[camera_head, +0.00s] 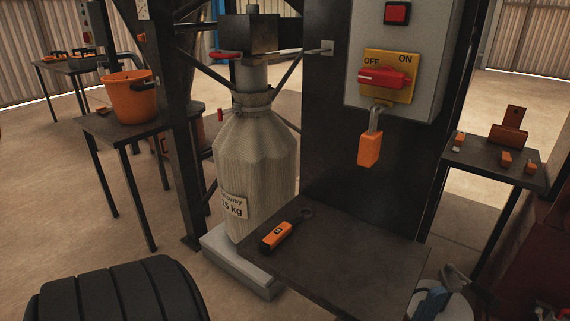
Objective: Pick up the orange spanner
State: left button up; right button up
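The orange spanner (279,234) lies flat on a dark metal table in the lower middle of the head view. Its orange handle is near the table's left edge, and its dark ring-shaped end points away, up and to the right. Nothing touches it from above. Neither of my grippers can be made out in the view.
The dark table (345,265) is otherwise bare. A filled sack (255,160) stands behind it on the left. A grey switch box (407,40) with a red handle (383,78) and hanging orange padlock (369,149) rises behind. An orange bucket (130,98) stands on a left table.

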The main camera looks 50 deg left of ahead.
aim_at(268, 243)
jog(key=k+j+u, duration=0.1)
jog(key=u, duration=1.4)
